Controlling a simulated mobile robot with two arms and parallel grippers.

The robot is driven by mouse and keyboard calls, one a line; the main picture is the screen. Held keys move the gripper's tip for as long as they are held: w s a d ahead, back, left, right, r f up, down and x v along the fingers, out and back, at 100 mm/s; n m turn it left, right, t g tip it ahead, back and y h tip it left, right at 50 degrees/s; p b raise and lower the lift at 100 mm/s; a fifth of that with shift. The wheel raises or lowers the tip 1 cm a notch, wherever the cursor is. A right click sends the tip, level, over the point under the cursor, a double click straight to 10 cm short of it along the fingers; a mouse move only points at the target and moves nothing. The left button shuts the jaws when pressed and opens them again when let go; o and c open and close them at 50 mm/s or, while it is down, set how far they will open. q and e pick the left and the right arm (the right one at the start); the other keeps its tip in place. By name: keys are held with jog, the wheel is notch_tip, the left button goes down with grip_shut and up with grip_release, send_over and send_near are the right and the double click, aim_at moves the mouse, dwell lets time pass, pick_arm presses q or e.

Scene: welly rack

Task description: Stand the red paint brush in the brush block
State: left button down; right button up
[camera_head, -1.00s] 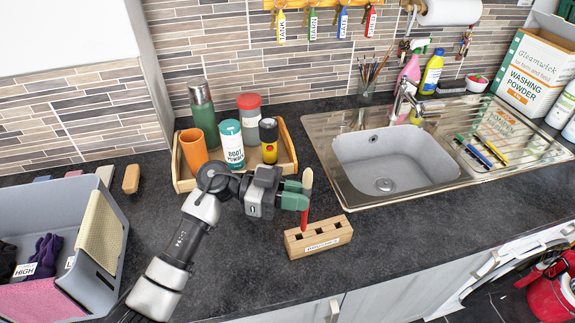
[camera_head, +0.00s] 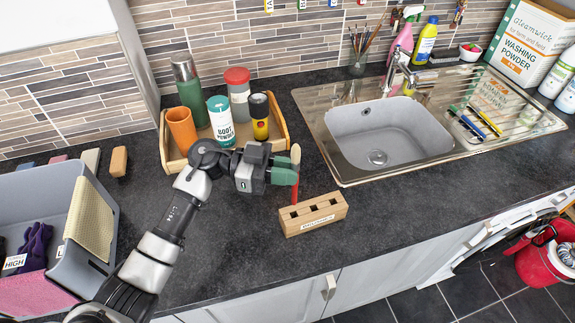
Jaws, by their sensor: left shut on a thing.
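The red paint brush (camera_head: 295,190) is upright, with its pale head at the top and its red handle pointing down. My left gripper (camera_head: 286,177) is shut on it from the left. The wooden brush block (camera_head: 313,217) stands on the dark worktop just below and right of the gripper, with several dark holes in its top and a label on its front. The handle's lower end shows at the block's left end, near the leftmost hole; I cannot tell whether it is in the hole. My right gripper is not in view.
A wooden tray (camera_head: 284,140) with bottles, a torch and an orange cup is behind my left arm. The sink (camera_head: 390,135) is to the right. A grey crate (camera_head: 62,190) is at the left. The worktop right of the block is clear.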

pick_arm(q)
notch_tip(320, 180, down, 3)
jog(key=shift+f+b, duration=0.15)
jog(key=shift+b, duration=0.45)
dwell(0.5)
jog(key=shift+p, duration=0.45)
dwell(0.4)
jog(key=shift+p, duration=0.4)
jog(key=shift+p, duration=0.35)
dwell(0.4)
jog(key=shift+f+b, duration=1.7)
jog(key=shift+f, duration=1.15)
